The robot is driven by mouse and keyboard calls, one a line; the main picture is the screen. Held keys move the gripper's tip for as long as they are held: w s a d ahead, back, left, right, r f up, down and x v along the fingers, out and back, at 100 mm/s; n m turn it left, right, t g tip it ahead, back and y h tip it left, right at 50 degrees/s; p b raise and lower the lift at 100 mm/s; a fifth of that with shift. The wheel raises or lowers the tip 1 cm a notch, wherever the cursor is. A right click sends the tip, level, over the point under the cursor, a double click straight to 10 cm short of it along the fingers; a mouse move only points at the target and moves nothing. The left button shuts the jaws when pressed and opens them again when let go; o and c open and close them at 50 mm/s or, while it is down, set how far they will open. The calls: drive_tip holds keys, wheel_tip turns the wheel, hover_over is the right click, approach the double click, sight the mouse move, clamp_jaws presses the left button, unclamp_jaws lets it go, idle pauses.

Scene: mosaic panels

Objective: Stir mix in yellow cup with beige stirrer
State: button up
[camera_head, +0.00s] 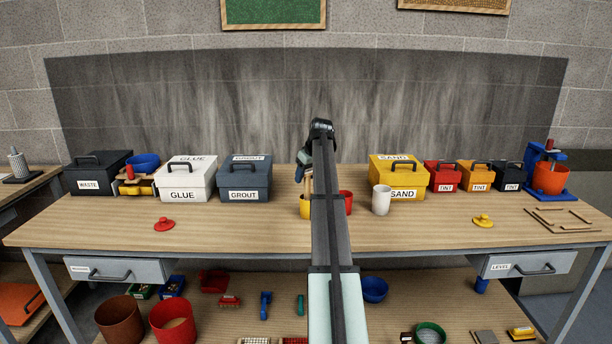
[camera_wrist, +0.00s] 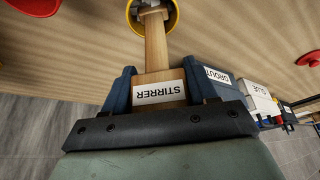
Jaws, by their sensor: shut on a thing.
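The yellow cup (camera_head: 305,207) stands on the bench near the middle, its right side hidden by my arm. It also shows at the top of the wrist view (camera_wrist: 131,16). The beige stirrer (camera_wrist: 155,45) carries a STIRRER label. My gripper (camera_wrist: 160,74) is shut on the stirrer at its wide labelled end. The stirrer's far end reaches into the mouth of the yellow cup in the wrist view. In the head view my gripper (camera_head: 306,160) is above the yellow cup. The mix inside the cup cannot be made out.
A red cup (camera_head: 347,201) stands just right of the yellow cup, partly behind my arm. A white cup (camera_head: 381,201) stands further right. Grout (camera_head: 244,179) and sand (camera_head: 398,178) boxes flank the cups. Red (camera_head: 164,225) and yellow (camera_head: 483,221) lids lie apart on otherwise clear front bench space.

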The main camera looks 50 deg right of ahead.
drive_tip(key=shift+f, duration=0.35)
idle(0.7)
drive_tip(key=shift+w+d+r, duration=0.1)
drive_tip(key=shift+w+d, duration=0.05)
idle(0.8)
drive_tip(key=shift+w+d, duration=0.1)
drive_tip(key=shift+w, duration=0.05)
drive_tip(key=shift+a, duration=0.6)
drive_tip(key=shift+s+d, duration=0.55)
drive_tip(key=shift+w+d, duration=0.2)
drive_tip(key=shift+w, duration=0.15)
drive_tip(key=shift+w+a, duration=0.2)
drive_tip(key=shift+w, duration=0.05)
drive_tip(key=shift+s+a, duration=0.2)
drive_tip(key=shift+s, duration=0.15)
drive_tip(key=shift+w, duration=0.1)
